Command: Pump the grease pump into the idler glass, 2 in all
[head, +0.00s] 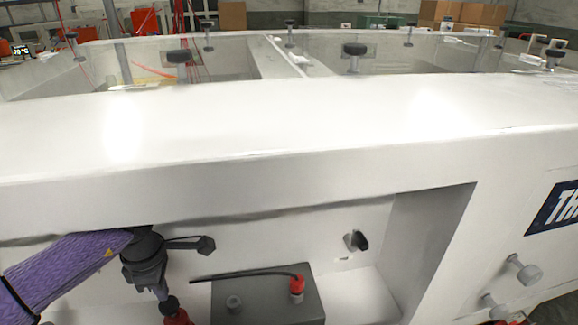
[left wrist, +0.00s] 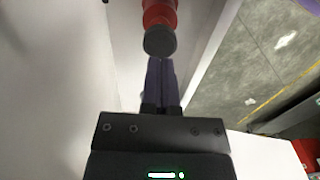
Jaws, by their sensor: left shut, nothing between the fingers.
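My left gripper (head: 160,288) comes in from the left on a purple-sleeved arm and points down. It is shut and empty; its fingertips (left wrist: 160,66) also show in the left wrist view. Just beyond them is a red piece with a round dark end (left wrist: 160,40), which looks like the grease pump. Its red part (head: 178,319) shows at the bottom edge of the head view. Whether the fingertips touch the dark end, I cannot tell. I cannot make out the idler glass. My right gripper is not in view.
A black knob (head: 357,240) is on the recess wall. The white machine ledge (head: 270,130) overhangs the recess.

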